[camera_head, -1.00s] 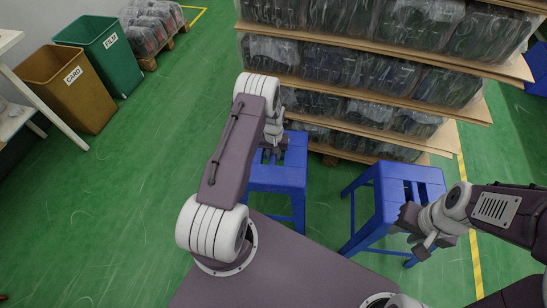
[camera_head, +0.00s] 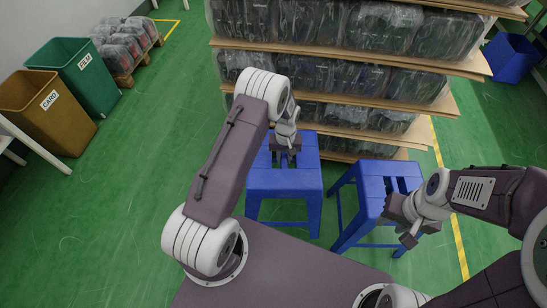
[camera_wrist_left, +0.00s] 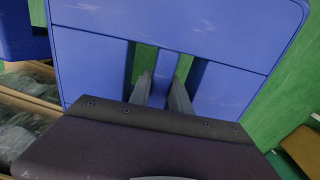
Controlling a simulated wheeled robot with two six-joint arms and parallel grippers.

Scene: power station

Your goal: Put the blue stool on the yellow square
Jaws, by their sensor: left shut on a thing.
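Two blue stools show in the head view. The left blue stool (camera_head: 282,182) stands upright in front of my base, with slots in its seat. My left gripper (camera_head: 285,158) is over its seat. In the left wrist view, my left fingers (camera_wrist_left: 162,90) reach into the slots and are shut on the bar between them in the seat (camera_wrist_left: 90,65). The right blue stool (camera_head: 372,195) stands close beside the first one. My right gripper (camera_head: 405,228) is at the near right side of that stool; its finger opening is unclear. No full yellow square is visible.
A pallet stack of wrapped dark goods (camera_head: 330,80) stands right behind the stools. A yellow floor line (camera_head: 450,200) runs at the right. Brown (camera_head: 45,110) and green (camera_head: 75,72) bins stand at the left. Green floor (camera_head: 130,200) is clear at left.

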